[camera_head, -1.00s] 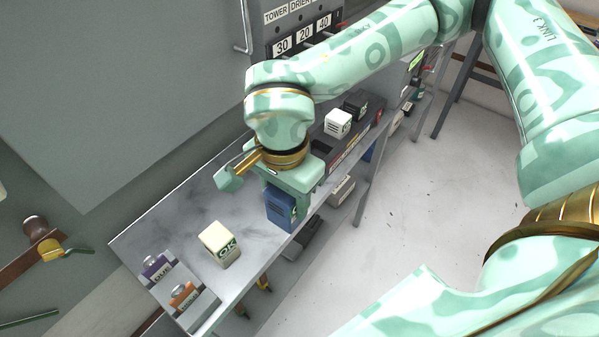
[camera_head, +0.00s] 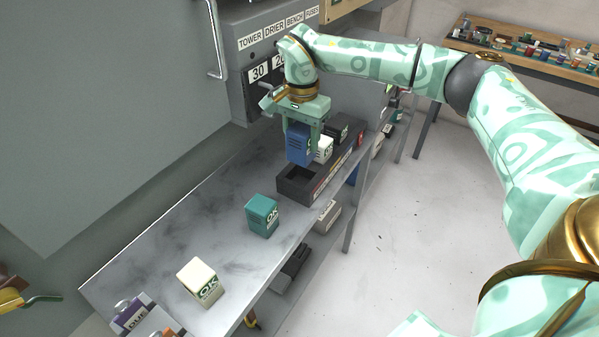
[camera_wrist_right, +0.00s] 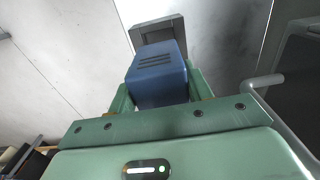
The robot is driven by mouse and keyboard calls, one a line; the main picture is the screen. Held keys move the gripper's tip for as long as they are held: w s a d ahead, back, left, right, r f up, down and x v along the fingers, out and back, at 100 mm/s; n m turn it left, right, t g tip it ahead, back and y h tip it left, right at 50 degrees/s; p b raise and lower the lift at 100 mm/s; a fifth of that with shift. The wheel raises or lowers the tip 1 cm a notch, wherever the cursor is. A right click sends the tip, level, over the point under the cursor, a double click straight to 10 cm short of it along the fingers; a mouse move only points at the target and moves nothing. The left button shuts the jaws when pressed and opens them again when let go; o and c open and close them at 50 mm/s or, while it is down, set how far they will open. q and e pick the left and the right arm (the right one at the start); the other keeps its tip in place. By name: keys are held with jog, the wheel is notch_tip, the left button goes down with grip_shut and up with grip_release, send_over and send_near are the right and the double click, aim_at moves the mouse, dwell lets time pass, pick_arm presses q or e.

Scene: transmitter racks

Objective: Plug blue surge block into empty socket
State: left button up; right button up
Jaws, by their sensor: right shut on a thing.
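My right gripper (camera_head: 301,132) is shut on the blue surge block (camera_head: 297,148), which hangs upright from it. In the right wrist view the blue block (camera_wrist_right: 158,78) sits between the green fingers. The block is above the dark socket strip (camera_head: 316,190) on the shelf. The empty socket (camera_head: 297,178) is the open recess at the strip's near left end, just below the block. I cannot tell the exact gap between them. A white block (camera_head: 324,149) and a black block (camera_head: 341,128) stand in the strip further back. My left gripper is not in view.
A teal block (camera_head: 262,216) and a cream block (camera_head: 200,281) stand on the grey shelf (camera_head: 185,232) nearer me. Small canisters (camera_head: 130,314) are at its near end. A labelled panel (camera_head: 262,50) rises behind my gripper.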

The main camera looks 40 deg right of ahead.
aim_at(301, 129)
notch_tip(301, 129, down, 9)
jog(key=b, duration=0.2)
jog(key=shift+b, duration=0.3)
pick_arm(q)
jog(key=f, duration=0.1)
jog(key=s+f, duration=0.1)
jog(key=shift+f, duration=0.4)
pick_arm(e)
jog(key=shift+r, duration=0.1)
jog(key=o, duration=1.1)
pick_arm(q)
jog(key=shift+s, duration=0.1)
pick_arm(e)
notch_tip(301, 129, up, 12)
jog(key=p, duration=0.4)
jog(key=shift+p, duration=0.3)
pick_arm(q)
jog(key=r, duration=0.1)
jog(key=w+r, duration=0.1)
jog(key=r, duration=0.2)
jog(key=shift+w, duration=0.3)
